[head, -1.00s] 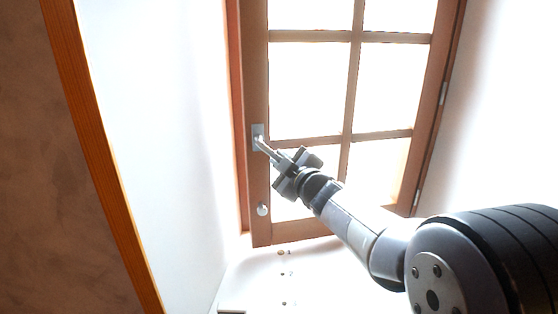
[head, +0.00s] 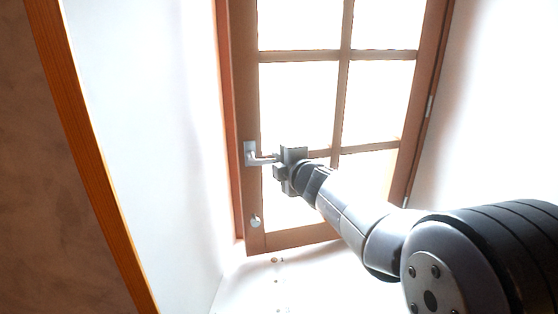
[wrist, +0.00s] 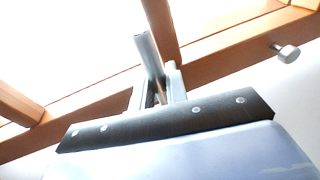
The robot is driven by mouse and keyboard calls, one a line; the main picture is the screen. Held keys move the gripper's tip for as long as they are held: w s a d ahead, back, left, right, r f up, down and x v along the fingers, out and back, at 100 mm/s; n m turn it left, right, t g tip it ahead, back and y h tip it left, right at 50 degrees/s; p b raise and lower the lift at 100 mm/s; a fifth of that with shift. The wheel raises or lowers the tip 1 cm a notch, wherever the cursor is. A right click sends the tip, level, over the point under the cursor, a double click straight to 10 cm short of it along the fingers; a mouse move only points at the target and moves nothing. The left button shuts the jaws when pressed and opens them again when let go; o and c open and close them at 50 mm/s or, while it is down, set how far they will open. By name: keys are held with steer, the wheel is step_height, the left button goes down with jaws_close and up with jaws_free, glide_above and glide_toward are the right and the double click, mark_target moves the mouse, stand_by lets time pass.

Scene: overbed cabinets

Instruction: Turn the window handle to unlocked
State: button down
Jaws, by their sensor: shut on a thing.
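The window handle (head: 262,159) is a silver lever on a plate on the left stile of the wooden window (head: 247,190). In the head view its lever points to the right, roughly level. My gripper (head: 277,163) is at the lever's free end, shut on it. In the wrist view the silver lever (wrist: 147,50) runs up from between my gripper's fingers (wrist: 160,92). The contact itself is partly hidden by the gripper body.
A small round knob (head: 255,221) sits lower on the same stile and also shows in the wrist view (wrist: 288,53). A white wall (head: 140,120) stands close on the left, with a wooden edge (head: 85,150) nearer me. A pale sill lies below the window.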

steer(key=shift+r, duration=0.15)
stand_by(0.4)
steer(key=c, duration=1.4)
jaws_free()
steer(key=shift+c, duration=0.2)
steer(key=shift+s, duration=0.1)
steer(key=p+v, duration=0.1)
steer(key=v, duration=0.9)
steer(key=shift+s+p, duration=0.3)
steer(key=shift+d, duration=0.1)
steer(key=b+x, duration=0.1)
steer(key=x, duration=1)
steer(key=shift+s+d+r, duration=0.1)
steer(key=shift+s, duration=0.05)
